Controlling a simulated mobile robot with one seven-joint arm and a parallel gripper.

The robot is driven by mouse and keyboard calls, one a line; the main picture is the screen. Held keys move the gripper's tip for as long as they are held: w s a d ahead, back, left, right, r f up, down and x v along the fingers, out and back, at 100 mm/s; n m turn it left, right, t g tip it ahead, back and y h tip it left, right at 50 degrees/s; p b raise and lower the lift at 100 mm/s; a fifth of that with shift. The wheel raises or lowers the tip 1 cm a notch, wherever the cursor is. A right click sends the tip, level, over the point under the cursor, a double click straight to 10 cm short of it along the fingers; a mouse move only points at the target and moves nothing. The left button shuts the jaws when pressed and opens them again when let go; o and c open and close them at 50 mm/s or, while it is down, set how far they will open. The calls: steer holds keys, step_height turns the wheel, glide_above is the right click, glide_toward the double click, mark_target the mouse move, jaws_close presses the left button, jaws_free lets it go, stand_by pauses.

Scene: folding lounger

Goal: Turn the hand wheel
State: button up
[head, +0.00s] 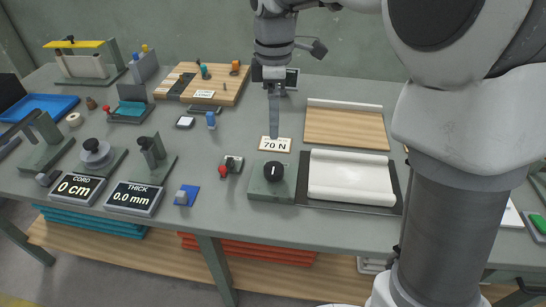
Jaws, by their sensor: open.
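A round black knob with a white mark (273,171) sits on top of a grey-green block (270,188) near the table's front edge. A grey round wheel-like part with a dark top (95,152) stands on a green base at the left. I cannot tell for sure which of them is the hand wheel. My gripper (274,135) points down, behind the black knob in the picture and apart from it. It is open and looks empty. Its fingers overlap side-on, so the gap between them is hidden.
A "70 N" plate (275,144) lies behind the block. A white roll on a dark tray (397,185) is right of it, and a small red-knobbed device (229,167) left. Two displays (134,198) and several fixtures crowd the left. My arm hides the right part of the table.

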mark_target(274, 167)
step_height(274, 167, down, 16)
steer(key=b, duration=0.2)
steer(key=shift+r+b, duration=0.25)
steer(key=shift+b, duration=0.15)
steer(key=c, duration=1.4)
steer(key=shift+o, duration=0.2)
